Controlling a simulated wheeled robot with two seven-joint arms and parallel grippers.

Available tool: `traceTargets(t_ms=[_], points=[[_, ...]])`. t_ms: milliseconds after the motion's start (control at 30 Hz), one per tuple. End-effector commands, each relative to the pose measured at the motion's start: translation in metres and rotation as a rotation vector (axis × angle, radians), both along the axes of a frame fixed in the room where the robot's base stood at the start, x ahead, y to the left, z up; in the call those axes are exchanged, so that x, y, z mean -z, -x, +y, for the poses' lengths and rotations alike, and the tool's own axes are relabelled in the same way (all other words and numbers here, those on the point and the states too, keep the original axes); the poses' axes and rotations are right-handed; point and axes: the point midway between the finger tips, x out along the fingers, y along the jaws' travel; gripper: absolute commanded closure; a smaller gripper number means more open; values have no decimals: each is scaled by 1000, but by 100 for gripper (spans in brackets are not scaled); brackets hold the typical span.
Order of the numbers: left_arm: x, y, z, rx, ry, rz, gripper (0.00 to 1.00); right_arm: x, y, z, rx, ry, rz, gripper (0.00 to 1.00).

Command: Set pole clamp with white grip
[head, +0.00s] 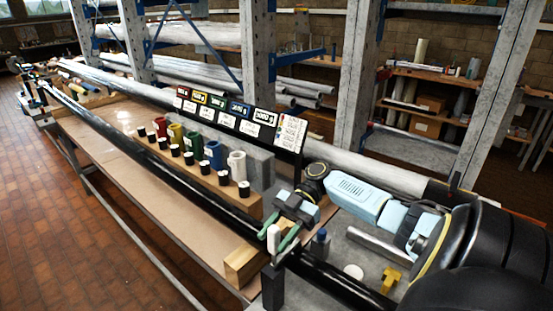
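A white grip (273,239) stands upright above the long black pole (172,172), on a small dark clamp part (274,260) at the pole. My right gripper (276,234) comes in from the right. Its two green fingers lie on either side of the white grip. Whether they touch it I cannot tell, and the clamp's jaw is too small and dark to make out. My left gripper is not in view.
A wooden block (243,266) lies beside the pole. Behind it, coloured cylinders, including a blue one (214,155), and black knobs stand on a wooden rack below weight signs (240,109). A yellow part (391,277) lies at the right. Grey uprights (258,60) stand behind.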

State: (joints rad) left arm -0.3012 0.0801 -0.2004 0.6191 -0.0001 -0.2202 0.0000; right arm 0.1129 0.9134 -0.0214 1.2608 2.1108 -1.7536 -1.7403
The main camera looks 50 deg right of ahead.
Motion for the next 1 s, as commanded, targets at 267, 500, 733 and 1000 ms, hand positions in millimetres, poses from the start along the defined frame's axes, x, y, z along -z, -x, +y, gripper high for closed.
traceTargets(t_ms=[267,500,733,1000], points=[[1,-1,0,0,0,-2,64,0,0,-2,0,2,0,56],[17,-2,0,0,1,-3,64,-10,-2,-35,5,3,-3,56],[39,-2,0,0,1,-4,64,-27,-1,-83,1,4,0,56],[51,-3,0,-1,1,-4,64,-38,-2,-104,-9,1,-2,56]])
